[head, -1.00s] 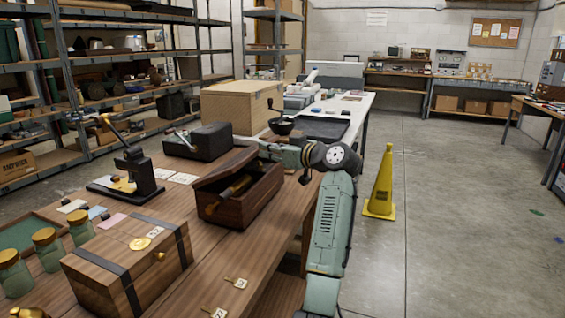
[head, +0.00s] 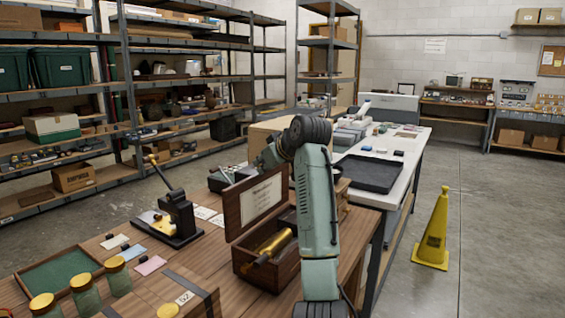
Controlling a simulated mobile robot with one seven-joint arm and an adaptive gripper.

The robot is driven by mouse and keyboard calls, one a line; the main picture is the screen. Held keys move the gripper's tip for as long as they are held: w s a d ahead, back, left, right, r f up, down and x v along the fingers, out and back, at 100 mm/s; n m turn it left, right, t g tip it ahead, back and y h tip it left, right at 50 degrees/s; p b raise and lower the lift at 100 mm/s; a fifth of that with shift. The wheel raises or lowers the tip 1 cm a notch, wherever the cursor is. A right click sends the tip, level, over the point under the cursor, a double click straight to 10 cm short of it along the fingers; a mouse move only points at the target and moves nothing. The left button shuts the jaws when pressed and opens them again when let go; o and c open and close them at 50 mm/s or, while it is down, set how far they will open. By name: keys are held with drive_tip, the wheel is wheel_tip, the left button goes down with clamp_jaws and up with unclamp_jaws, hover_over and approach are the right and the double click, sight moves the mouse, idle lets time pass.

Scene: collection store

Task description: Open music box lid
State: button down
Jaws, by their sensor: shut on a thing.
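The music box (head: 262,276) is a dark wooden box on the wooden table, with a brass cylinder (head: 274,245) showing inside. Its lid (head: 236,218) stands raised, close to upright, along the back left side. A pale printed label (head: 261,199) is on the lid's inner face. My green arm reaches up in front of the box's right part and bends over to the lid's top edge. My gripper (head: 266,160) is at the lid's upper right edge, shut on it. The fingertips are small and partly hidden by my arm and the lid.
A black stamping press (head: 178,220) stands left of the box. A white table (head: 410,150) with a black tray lies behind. A yellow cone (head: 432,235) stands on the clear floor at right.

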drive_tip(key=w+a+h, duration=0.1)
drive_tip(key=w+a+g, duration=0.1)
drive_tip(key=a, duration=0.1)
drive_tip(key=w+a+r+h, duration=0.1)
drive_tip(key=shift+a+r+n+g+h, duration=0.1)
drive_tip(key=shift+a+n+g+h, duration=0.05)
drive_tip(key=shift+n+g+h, duration=0.2)
drive_tip(key=c, duration=2.2)
unclamp_jaws()
drive_tip(key=shift+w+a+f, duration=0.1)
drive_tip(key=shift+w+f, duration=0.05)
drive_tip(key=shift+f, duration=0.15)
drive_tip(key=shift+c, duration=0.2)
drive_tip(key=o, duration=0.7)
drive_tip(key=shift+a+f, duration=0.1)
drive_tip(key=shift+f, duration=0.25)
drive_tip(key=shift+c, duration=0.2)
drive_tip(key=shift+r, duration=0.1)
drive_tip(key=v, duration=1.2)
drive_tip(key=shift+w, duration=0.2)
